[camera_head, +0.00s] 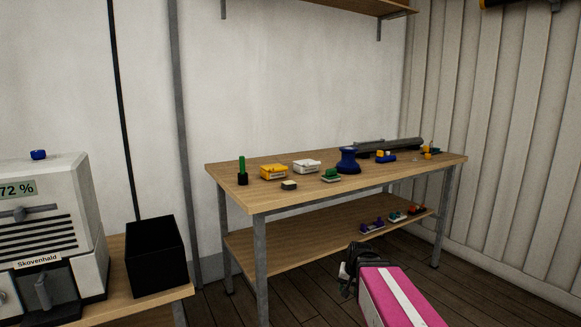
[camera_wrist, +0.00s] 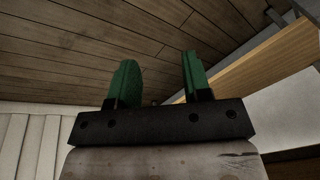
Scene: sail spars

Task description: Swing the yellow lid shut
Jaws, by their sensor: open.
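A small yellow box (camera_head: 273,172) stands on the wooden table, towards its left end in the head view. It is too small to tell how its yellow lid sits. My gripper (camera_wrist: 157,80) shows in the wrist view with its two green fingers wide apart and nothing between them. In the head view, a pink and white part of my arm reaches up from the bottom, with a dark end in front of the table, lower than its top and well apart from the yellow box. The yellow box is not in the wrist view.
On the table (camera_head: 262,203) stand a white box (camera_head: 306,166), a dark blue spool-shaped thing (camera_head: 348,160), a green-handled item (camera_head: 242,170) and other small parts. Its lower shelf (camera_head: 290,243) holds several small parts. A black bin (camera_head: 156,257) and a white machine (camera_head: 45,225) stand left.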

